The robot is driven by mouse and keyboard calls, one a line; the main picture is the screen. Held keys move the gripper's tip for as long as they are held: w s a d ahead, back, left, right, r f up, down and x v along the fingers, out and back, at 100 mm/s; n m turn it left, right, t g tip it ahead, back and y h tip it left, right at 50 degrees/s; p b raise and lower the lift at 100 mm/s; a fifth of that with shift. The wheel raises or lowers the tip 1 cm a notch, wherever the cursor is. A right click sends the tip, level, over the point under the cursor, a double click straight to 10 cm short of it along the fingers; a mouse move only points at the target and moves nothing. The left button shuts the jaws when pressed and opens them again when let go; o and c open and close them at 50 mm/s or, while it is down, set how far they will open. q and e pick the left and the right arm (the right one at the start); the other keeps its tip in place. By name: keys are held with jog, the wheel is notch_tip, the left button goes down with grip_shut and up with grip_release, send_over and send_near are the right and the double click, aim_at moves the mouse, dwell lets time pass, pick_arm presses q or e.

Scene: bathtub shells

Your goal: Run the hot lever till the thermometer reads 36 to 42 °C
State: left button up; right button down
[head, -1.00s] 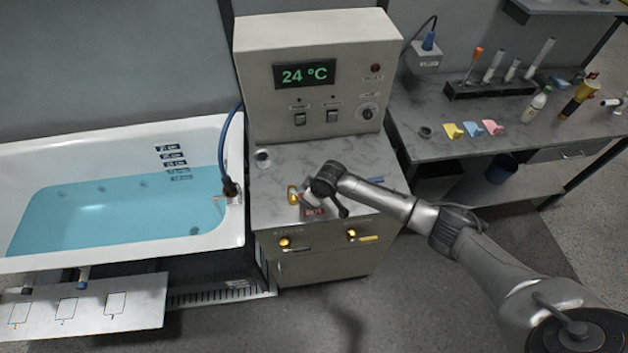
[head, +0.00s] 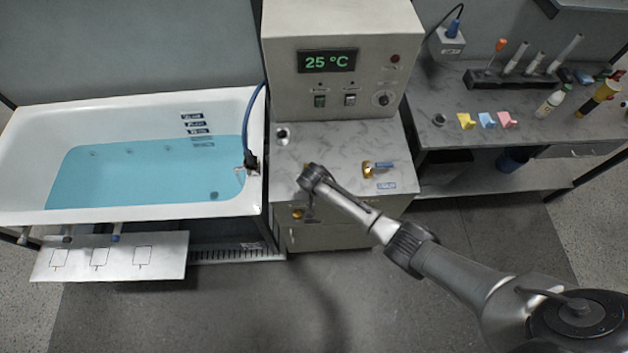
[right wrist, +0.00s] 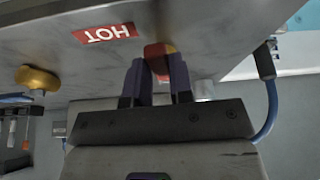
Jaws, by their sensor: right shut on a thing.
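The thermometer display (head: 327,61) on the grey control box reads 25 °C in green. In the right wrist view the hot lever (right wrist: 158,50), red with a brass-coloured part, sits beside the red HOT label (right wrist: 105,33). My right gripper (right wrist: 157,82) is shut on this lever. In the head view my right wrist (head: 316,178) covers the lever and its label. My left gripper is not in view.
The white bathtub (head: 228,104) with blue water stands to the left, with a blue hose (head: 252,115) at its edge. A side bench (head: 445,140) at the right holds test tubes, bottles and coloured pieces. The marble counter between the two levers is clear.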

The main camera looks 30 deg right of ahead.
jog(key=shift+w+a+m, duration=0.15)
jog(key=shift+a+m, duration=0.1)
jog(key=shift+m, duration=0.25)
jog(key=c, duration=1)
grip_release()
jog(key=p+v, duration=0.1)
jog(key=v, duration=1.3)
jog(key=shift+a, duration=0.25)
jog(key=shift+f, duration=0.1)
